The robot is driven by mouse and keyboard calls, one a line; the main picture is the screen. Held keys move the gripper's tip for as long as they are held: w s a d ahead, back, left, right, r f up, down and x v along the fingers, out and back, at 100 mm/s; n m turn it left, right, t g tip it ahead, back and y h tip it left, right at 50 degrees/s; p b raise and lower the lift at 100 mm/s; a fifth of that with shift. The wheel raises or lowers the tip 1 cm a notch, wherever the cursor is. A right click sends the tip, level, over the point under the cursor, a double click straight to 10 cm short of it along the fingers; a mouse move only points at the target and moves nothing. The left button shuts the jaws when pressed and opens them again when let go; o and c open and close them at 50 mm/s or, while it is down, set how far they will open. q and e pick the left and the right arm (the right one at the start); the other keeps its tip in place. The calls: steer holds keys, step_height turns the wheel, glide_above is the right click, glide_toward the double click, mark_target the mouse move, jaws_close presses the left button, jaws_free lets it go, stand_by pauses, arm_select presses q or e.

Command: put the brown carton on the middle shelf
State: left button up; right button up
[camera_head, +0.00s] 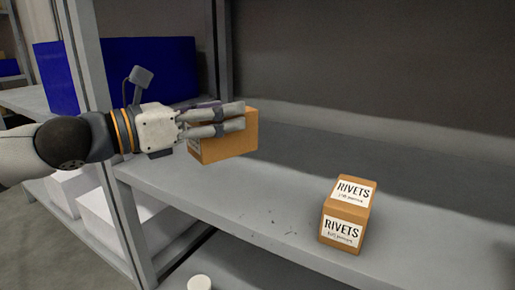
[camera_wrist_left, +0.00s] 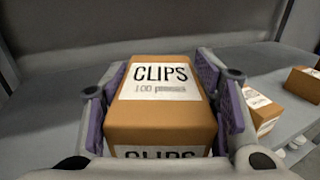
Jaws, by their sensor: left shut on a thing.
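The brown carton (camera_head: 230,146) is in the grasp of my left gripper (camera_head: 240,115) in the head view, over the left part of the grey shelf (camera_head: 215,190). In the left wrist view the same carton (camera_wrist_left: 160,124) sits between the two purple finger pads, with a white "CLIPS" label on top and another on its near face. My left gripper is shut on it. The fingers hide part of it in the head view. I cannot tell whether its base touches the shelf. My right gripper is not in view.
A brown "RIVETS" box (camera_head: 347,212) stands on the same shelf at the right, near the front edge. A grey upright post (camera_head: 88,70) stands at the left, with a blue bin (camera_head: 150,65) behind. White boxes (camera_head: 110,215) are lower left. Shelf between carton and rivets is clear.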

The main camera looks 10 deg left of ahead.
arm_select(q)
steer(key=w+a+f, duration=0.4)
steer(key=w+f, duration=0.4)
steer(key=w, duration=0.1)
steer(key=shift+w+a, duration=0.15)
steer(key=shift+o, duration=0.2)
step_height(320, 180, down, 4)
steer(key=shift+w+r+b, duration=0.15)
steer(key=shift+r+b, duration=0.05)
steer(key=shift+b, duration=0.4)
steer(key=shift+r, duration=0.15)
steer(key=shift+c, duration=0.2)
steer(key=o, duration=1.3)
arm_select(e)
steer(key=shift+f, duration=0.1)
arm_select(q)
steer(key=p+v, duration=0.2)
steer(key=v, duration=0.9)
steer(key=shift+s+a+r, duration=0.15)
steer(key=shift+s+a, duration=0.1)
steer(key=shift+a, duration=0.1)
steer(key=shift+s+a, duration=0.1)
steer(key=shift+s, duration=0.05)
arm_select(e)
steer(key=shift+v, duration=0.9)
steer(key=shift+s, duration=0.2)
